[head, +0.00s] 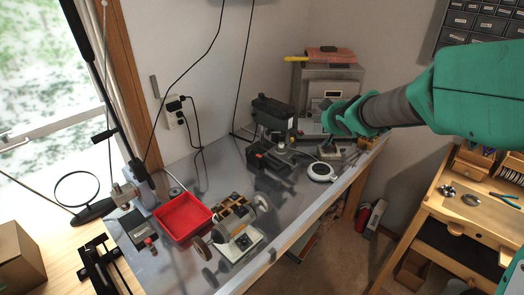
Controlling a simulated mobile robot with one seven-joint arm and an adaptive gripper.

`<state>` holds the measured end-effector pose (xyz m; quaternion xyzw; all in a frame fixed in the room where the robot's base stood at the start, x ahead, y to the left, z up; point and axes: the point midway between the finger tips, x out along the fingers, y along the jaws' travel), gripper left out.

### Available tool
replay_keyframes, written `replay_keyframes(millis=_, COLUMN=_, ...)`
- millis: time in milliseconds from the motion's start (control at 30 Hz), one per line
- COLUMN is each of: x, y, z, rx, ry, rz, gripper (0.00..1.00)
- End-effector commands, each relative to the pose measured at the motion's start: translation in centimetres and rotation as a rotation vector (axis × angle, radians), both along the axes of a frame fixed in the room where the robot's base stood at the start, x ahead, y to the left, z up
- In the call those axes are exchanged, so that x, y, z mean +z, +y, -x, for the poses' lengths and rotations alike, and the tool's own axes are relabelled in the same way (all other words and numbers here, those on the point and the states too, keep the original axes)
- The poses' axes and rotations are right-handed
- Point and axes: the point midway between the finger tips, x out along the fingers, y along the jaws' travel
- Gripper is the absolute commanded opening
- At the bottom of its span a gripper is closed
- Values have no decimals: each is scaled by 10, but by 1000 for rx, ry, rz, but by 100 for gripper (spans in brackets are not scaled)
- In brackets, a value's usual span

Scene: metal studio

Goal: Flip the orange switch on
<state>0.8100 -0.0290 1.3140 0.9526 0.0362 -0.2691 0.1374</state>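I cannot make out an orange switch for certain. A small dark box with a red knob (149,241) sits at the left front of the metal table (292,222); I cannot tell if this is a switch. My green and grey arm reaches in from the right, over the table's back right part. Its end, my gripper (329,149), is small and dark, near the grey cabinet (343,77) and left of the table's right edge. Its fingers are too small to tell open from shut. The arm covers part of the cabinet front.
A red tray (182,218) and a wheeled machine (236,228) stand at the front left. A drill press (273,115) stands at the back and a round white disc (320,172) lies right of it. A wooden workbench (470,205) stands at right, beyond a floor gap.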

Motion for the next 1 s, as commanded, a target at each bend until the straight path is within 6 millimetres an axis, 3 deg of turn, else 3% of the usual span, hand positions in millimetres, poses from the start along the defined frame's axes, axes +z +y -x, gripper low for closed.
replay_keyframes(millis=500, x=-57, y=32, z=-74, rx=155, ry=-42, rz=-37, gripper=0)
replay_keyframes(millis=1000, x=-127, y=70, z=-121, rx=323, ry=-51, rz=-106, gripper=0)
